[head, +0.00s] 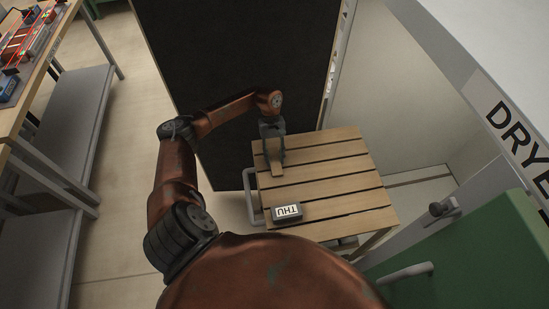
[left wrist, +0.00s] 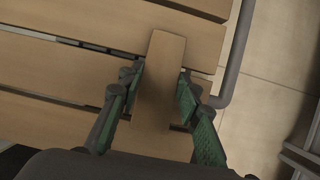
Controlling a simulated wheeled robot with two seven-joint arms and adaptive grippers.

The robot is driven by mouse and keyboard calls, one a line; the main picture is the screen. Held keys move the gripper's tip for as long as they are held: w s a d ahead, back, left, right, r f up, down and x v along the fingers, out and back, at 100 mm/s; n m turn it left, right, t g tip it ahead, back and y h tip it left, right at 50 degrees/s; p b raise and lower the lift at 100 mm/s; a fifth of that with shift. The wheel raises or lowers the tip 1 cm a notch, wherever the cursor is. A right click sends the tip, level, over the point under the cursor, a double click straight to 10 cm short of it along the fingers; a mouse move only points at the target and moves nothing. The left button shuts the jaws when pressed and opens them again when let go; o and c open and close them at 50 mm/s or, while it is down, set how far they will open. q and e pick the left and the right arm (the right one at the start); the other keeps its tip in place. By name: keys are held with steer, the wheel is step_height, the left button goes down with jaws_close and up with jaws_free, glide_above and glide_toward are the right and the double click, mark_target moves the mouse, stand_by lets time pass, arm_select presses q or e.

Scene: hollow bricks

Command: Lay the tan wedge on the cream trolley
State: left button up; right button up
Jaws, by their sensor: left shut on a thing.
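The tan wedge (head: 277,170) is a narrow light-brown piece held at the left part of the slatted wooden top of the trolley (head: 335,165). My left gripper (head: 273,154) is shut on it. In the left wrist view, the green-padded fingers of my left gripper (left wrist: 159,82) grip the wedge (left wrist: 165,60) from both sides, and its far end sticks out beyond them over the slats (left wrist: 45,65). I cannot tell whether the wedge touches the slats. My right gripper is not in view.
A small block clock reading THU (head: 287,212) stands at the trolley's near left. A grey handle (head: 251,200) runs along its left side. A dark panel (head: 235,60) stands behind, and a green door (head: 480,255) is at right. The slats' middle and right are clear.

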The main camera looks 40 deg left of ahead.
arm_select(q)
steer(key=shift+f, duration=0.2)
steer(key=shift+f, duration=0.2)
steer(key=o, duration=1.3)
steer(key=shift+r, duration=0.1)
steer(key=shift+b+v, duration=0.5)
steer(key=shift+v, duration=3.4)
